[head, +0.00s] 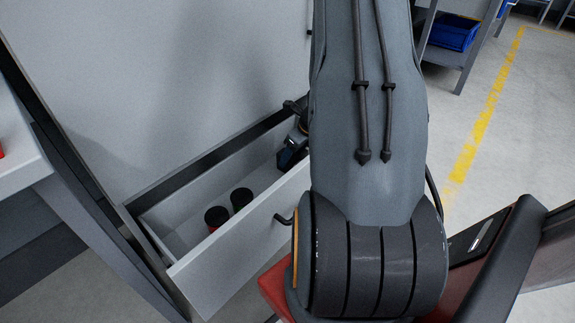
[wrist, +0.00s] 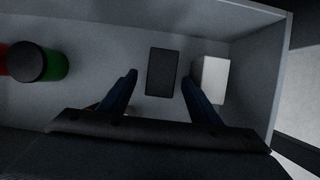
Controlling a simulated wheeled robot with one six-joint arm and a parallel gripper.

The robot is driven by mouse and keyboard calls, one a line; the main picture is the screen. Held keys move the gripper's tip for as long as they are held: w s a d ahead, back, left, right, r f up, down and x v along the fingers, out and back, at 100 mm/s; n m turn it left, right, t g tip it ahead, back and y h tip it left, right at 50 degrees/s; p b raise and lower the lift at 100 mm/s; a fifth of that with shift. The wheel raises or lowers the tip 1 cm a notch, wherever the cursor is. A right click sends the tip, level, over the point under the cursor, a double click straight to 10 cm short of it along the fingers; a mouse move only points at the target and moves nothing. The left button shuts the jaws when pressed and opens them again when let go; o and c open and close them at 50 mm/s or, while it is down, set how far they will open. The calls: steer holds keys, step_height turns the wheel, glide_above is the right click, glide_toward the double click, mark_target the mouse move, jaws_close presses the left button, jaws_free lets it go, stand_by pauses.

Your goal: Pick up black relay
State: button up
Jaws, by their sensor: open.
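The black relay (wrist: 161,72) is a dark flat-topped block on the floor of an open drawer (head: 246,231), seen in the wrist view. My gripper (wrist: 158,82) is open inside the drawer, with one dark blue finger to the left of the relay and one to its right. Gaps show between the relay and the fingers in the picture; how far above the drawer floor they are I cannot tell. In the head view my gripper (head: 291,152) is partly hidden behind my arm, and the relay is hidden.
A white block (wrist: 209,80) stands close to the right of the relay, by the right finger. Two black-capped cylinders (head: 216,218) stand at the drawer's left end; in the wrist view one is green and one red. The drawer walls enclose the space. A blue bin (head: 453,33) sits far off.

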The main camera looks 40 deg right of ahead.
steer(key=b+x, duration=0.3)
steer(key=x, duration=0.1)
steer(key=shift+w+f, duration=0.15)
steer(key=shift+f, duration=0.1)
steer(key=c, duration=1.3)
steer(key=shift+r, duration=0.15)
